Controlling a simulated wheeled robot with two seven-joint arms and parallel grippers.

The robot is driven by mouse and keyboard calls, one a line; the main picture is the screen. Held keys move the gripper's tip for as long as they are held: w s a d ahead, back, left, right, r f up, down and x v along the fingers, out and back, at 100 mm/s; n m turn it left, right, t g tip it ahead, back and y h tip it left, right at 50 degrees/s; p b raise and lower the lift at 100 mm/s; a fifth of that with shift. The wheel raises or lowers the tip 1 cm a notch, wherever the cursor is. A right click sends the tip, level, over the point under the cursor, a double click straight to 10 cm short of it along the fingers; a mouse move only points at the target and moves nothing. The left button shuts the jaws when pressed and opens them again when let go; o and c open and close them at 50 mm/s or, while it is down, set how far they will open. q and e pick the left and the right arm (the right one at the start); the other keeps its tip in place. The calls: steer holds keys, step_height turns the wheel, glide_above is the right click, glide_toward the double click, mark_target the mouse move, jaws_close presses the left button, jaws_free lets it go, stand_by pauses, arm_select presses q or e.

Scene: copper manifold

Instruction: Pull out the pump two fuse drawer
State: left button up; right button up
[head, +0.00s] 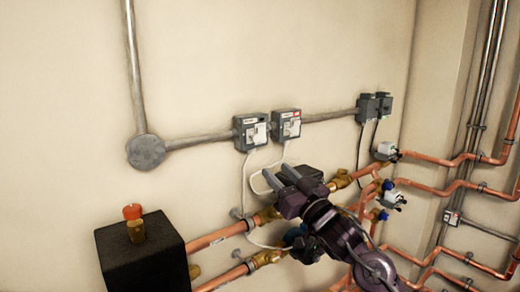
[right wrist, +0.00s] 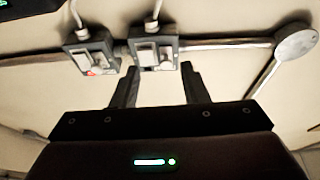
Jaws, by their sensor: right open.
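Two grey fused switch boxes with white front plates sit side by side on the wall conduit. The left box (head: 250,131) has a label too small to read. The right box (head: 287,123) has a small red mark at its upper right; which one is pump two cannot be read. In the right wrist view the image is turned over, so the red-marked box (right wrist: 92,54) is on the left and the other box (right wrist: 153,48) on the right. My right gripper (head: 279,175) is open and empty, below the boxes and apart from them. In the wrist view its fingers (right wrist: 158,80) point toward the unmarked box. My left gripper is out of view.
White cables hang from both boxes near my gripper. A round conduit box (head: 146,152) is at left, and dark grey boxes (head: 374,106) are at right. Copper pipes (head: 450,160) and a black block with a red-topped valve (head: 140,250) stand below.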

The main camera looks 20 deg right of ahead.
mark_target(257, 139)
steer(key=shift+n+y, duration=0.4)
steer(key=shift+y, duration=0.3)
steer(key=w+r+p, duration=0.1)
steer(key=r, duration=0.1)
steer(key=w+a+r+p, duration=0.1)
steer(key=w, duration=0.1)
steer(key=w+a+r+p, duration=0.1)
steer(key=w+r, duration=0.1)
steer(key=shift+w+a+r, duration=0.1)
steer(key=shift+w+r, duration=0.1)
steer(key=shift+r, duration=0.15)
steer(key=shift+w+a+r+p, duration=0.1)
steer(key=shift+w+a+p, duration=0.15)
steer(key=shift+w+p, duration=0.2)
jaws_close()
